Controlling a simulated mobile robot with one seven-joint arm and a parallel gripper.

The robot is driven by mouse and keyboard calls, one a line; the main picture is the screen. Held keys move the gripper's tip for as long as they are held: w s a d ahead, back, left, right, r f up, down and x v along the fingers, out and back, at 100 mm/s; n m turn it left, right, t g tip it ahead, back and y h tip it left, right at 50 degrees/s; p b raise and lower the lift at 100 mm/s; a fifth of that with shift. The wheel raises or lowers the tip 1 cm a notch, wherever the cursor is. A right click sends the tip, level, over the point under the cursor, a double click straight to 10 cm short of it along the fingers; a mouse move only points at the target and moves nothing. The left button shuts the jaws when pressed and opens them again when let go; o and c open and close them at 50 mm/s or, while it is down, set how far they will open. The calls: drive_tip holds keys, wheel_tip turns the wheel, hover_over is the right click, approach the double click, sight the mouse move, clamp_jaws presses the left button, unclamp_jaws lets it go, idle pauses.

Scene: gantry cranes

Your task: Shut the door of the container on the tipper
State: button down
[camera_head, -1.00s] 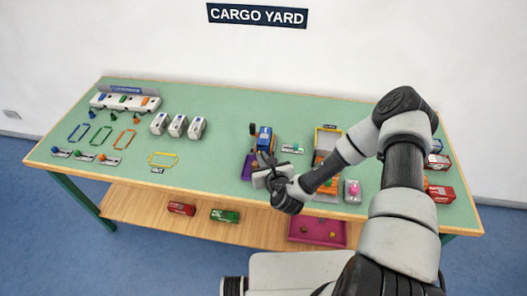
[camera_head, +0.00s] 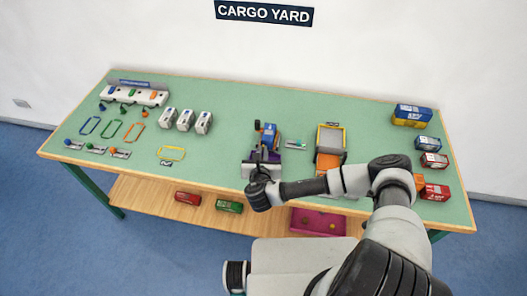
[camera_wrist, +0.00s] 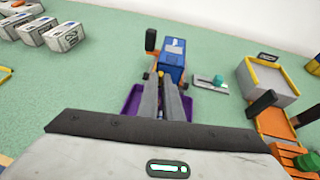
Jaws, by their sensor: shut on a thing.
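The blue and orange vehicle (camera_head: 267,136) stands near the middle of the green table. Its blue box with a white label (camera_wrist: 172,50) shows at upper centre in the wrist view. A purple tray-like body (camera_wrist: 131,103) lies on the near side, on both sides of my fingers. I take this to be the tipper, but cannot tell for sure. My gripper (camera_wrist: 162,80) reaches over the purple body towards the blue box. Its two grey fingers are close together, shut on a small part that they hide. I cannot make out the door or its angle.
A yellow-rimmed grey bin with orange parts (camera_head: 330,140) stands to the right, partly behind my arm. A small lever plate (camera_head: 296,144) lies between. White boxes (camera_head: 185,120) stand on the left. Coloured containers (camera_head: 412,115) stand at the far right. A lower shelf (camera_head: 150,200) holds several items.

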drive_tip(key=shift+w+r, duration=0.1)
idle(0.3)
drive_tip(key=c, duration=1.9)
unclamp_jaws()
drive_tip(key=v, duration=1.7)
drive_tip(key=shift+s+a, duration=0.15)
drive_tip(key=shift+s, duration=0.15)
